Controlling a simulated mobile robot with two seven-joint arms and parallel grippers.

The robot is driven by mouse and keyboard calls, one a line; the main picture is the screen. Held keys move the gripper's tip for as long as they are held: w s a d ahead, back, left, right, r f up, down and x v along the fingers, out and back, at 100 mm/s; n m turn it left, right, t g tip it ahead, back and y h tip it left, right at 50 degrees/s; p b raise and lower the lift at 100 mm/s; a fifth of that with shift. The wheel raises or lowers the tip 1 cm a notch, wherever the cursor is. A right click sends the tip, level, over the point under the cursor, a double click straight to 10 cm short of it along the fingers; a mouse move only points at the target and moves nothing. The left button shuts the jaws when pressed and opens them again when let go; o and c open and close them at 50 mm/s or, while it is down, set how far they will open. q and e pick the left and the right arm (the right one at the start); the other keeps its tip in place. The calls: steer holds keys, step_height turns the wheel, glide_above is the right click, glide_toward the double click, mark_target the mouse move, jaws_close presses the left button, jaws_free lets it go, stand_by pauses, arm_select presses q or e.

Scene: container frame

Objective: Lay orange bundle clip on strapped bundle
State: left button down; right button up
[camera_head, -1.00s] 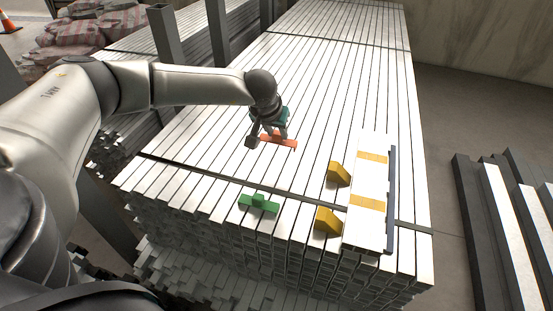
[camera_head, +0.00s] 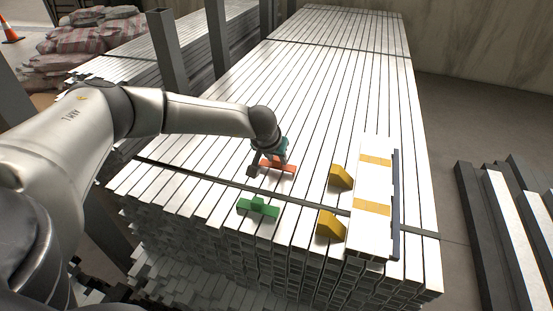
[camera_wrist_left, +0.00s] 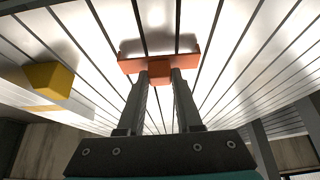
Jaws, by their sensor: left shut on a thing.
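The orange bundle clip (camera_head: 290,169) is a flat bar with a raised middle block; it also shows in the left wrist view (camera_wrist_left: 185,64). My left gripper (camera_head: 281,160) is shut on the block of the orange clip, and its two fingers (camera_wrist_left: 160,75) reach it in the wrist view. The clip is over the large stack of pale metal bars, its shadow close by; I cannot tell whether it touches. The likely strapped bundle (camera_head: 371,184) is a pale bundle with two yellow bands, lying to the right of the gripper. My right gripper is out of view.
A green clip (camera_head: 258,208) lies near the stack's front edge. Two yellow wedges (camera_head: 340,177) (camera_head: 330,227) stand left of the banded bundle, and a dark rail (camera_head: 396,205) runs along its right. A dark strap (camera_head: 205,176) crosses the stack. Dark posts (camera_head: 167,55) stand at the left.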

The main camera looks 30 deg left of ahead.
arm_select(q)
steer(key=shift+f, duration=0.1)
steer(key=c, duration=0.6)
jaws_free()
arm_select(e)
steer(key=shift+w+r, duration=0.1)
arm_select(q)
steer(key=shift+r, duration=0.3)
steer(key=shift+p+v, duration=2.65)
steer(key=shift+v, duration=3.25)
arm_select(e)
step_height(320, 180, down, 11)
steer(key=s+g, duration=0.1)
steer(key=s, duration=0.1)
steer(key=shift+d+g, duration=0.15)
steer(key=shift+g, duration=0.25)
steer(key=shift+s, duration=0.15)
